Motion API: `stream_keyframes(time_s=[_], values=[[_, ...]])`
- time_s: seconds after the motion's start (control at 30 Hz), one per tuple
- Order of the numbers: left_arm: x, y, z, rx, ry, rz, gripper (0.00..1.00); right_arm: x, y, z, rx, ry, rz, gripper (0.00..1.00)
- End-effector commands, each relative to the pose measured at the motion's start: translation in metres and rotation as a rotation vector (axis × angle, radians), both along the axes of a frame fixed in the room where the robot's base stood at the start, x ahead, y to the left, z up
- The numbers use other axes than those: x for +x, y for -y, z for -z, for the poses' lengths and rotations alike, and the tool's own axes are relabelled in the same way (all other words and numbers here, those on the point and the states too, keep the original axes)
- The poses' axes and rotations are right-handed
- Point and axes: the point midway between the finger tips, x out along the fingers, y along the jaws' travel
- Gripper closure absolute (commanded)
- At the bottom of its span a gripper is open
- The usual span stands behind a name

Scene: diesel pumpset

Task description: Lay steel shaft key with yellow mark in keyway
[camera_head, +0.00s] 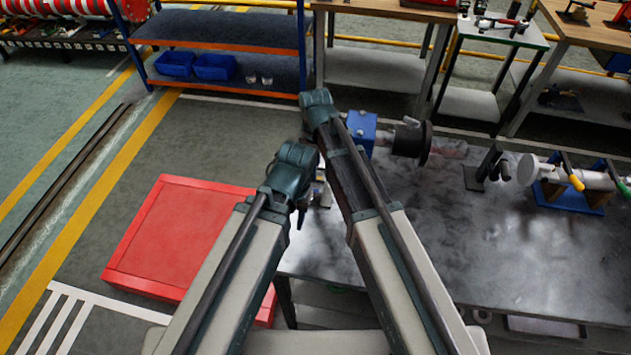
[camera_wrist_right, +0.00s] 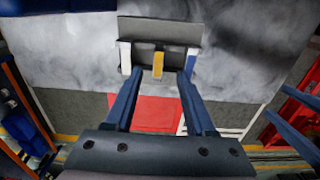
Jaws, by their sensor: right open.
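In the right wrist view, a grey holder (camera_wrist_right: 158,32) lies near the table edge with white, yellow and blue-edged pieces in front. The yellow-marked piece (camera_wrist_right: 158,65), apparently the key, sits in the middle. My right gripper (camera_wrist_right: 158,74) is open, its two blue fingers on either side of the yellow mark with gaps visible. In the head view my arm links mostly cover this spot. My left gripper (camera_head: 301,213) hangs beside it, largely hidden, its jaws unreadable. A blue pump-like unit (camera_head: 361,130) with a dark round flange (camera_head: 426,143) and shaft stands behind. I cannot make out the keyway.
The grey metal table (camera_head: 460,235) is mostly clear in the middle. A dark stand (camera_head: 486,165) and a pale cylinder on a blue base (camera_head: 572,200) stand at its right. A red box (camera_head: 185,235) is left of the table. Shelves and benches line the back.

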Motion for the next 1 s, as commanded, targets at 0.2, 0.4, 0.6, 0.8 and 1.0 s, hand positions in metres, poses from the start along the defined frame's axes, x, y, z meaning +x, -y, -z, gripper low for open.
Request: stream_keyframes(time_s=[0.2,0.4,0.6,0.8,1.0], values=[[0.000,0.000,0.034,0.000,0.000,0.000,0.57,0.003,0.001,0.034,0.000,0.000,0.000,0.45],[0.000,0.000,0.043,0.000,0.000,0.000,0.57,0.003,0.001,0.043,0.000,0.000,0.000,0.45],[0.000,0.000,0.041,0.000,0.000,0.000,0.57,0.003,0.001,0.041,0.000,0.000,0.000,0.45],[0.000,0.000,0.041,0.000,0.000,0.000,0.57,0.003,0.001,0.041,0.000,0.000,0.000,0.81],[0.000,0.000,0.041,0.000,0.000,0.000,0.57,0.003,0.001,0.042,0.000,0.000,0.000,1.00]])
